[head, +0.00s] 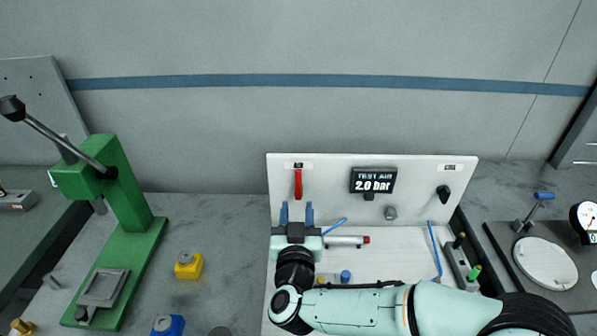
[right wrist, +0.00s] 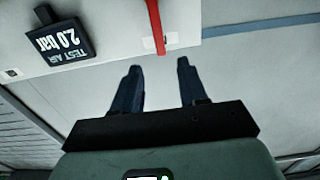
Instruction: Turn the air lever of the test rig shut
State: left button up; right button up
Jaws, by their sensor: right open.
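The test rig has a white upright panel (head: 330,205) with a red air lever (head: 298,183) at its upper left. The lever points straight down below a small label. My right gripper (head: 297,208) is open and empty, its two blue fingers pointing at the panel just below the lever. In the right wrist view, which is upside down, the red lever (right wrist: 155,25) shows beyond and between the fingertips of my right gripper (right wrist: 159,64), apart from them. The display (head: 373,181) reads "TEST AIR 2.0 bar"; it also shows in the wrist view (right wrist: 61,42). My left gripper is out of view.
A black knob (head: 443,193) is at the panel's right. A cylinder with a red end (head: 347,240) and blue hoses (head: 435,250) lie near my right arm. A green press (head: 120,220) stands left; a yellow block (head: 188,265) and blue block (head: 168,325) sit on the bench.

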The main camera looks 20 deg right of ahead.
aim_at(298, 179)
jog(key=p+x, duration=0.2)
jog(key=x, duration=0.9)
jog(key=shift+w+d, duration=0.15)
jog(key=shift+w, duration=0.2)
grip_shut()
